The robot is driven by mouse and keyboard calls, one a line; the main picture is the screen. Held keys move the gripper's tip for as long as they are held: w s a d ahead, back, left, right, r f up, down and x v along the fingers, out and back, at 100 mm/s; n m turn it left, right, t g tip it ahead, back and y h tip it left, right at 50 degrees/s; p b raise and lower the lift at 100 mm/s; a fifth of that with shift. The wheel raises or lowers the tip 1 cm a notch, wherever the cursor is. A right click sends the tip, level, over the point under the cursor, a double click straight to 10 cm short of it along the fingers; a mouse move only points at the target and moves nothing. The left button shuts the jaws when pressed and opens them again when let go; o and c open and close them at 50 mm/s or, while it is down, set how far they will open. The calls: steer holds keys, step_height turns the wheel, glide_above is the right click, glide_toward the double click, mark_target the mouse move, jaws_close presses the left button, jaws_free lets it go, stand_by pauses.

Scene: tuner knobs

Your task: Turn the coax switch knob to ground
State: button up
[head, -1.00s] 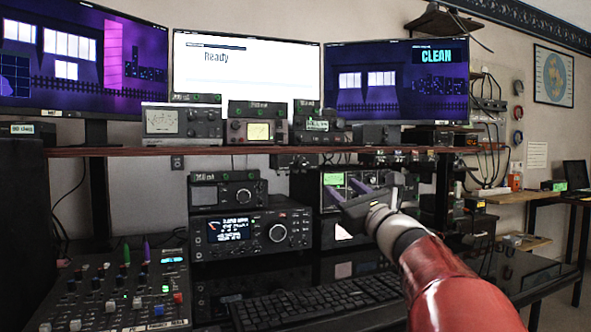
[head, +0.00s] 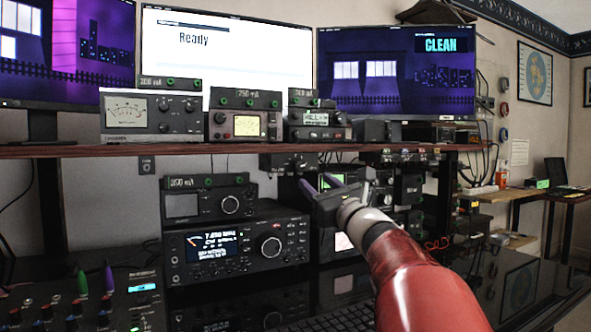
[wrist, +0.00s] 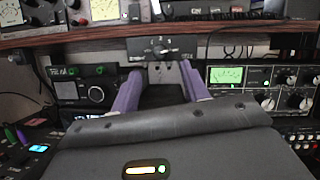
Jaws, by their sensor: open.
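A small dark box with a knob, which looks like the coax switch (wrist: 160,48), hangs under the shelf edge in the wrist view, straight ahead of my fingers. In the head view the same box (head: 289,162) is under the shelf, up and left of my fingertips. Its markings are too small to read. My gripper (head: 319,183) is open and empty, with two purple fingers pointing toward the radio rack. In the wrist view my gripper (wrist: 162,76) has its fingers on either side of the picture's middle, below the box and apart from its knob.
The wooden shelf (head: 230,149) carries several meters and radios. Below it stand a large radio (head: 236,249) at left and a radio with a green meter (wrist: 228,76) at right. A mixer (head: 125,300) and keyboard (head: 340,318) lie on the desk.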

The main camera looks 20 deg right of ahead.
mark_target(301, 167)
steer(key=p+x, duration=0.1)
steer(key=x, duration=0.6)
steer(key=shift+r+p, duration=0.15)
steer(key=shift+p, duration=0.15)
steer(key=shift+s, duration=0.1)
steer(key=shift+c, duration=0.3)
steer(key=c, duration=0.9)
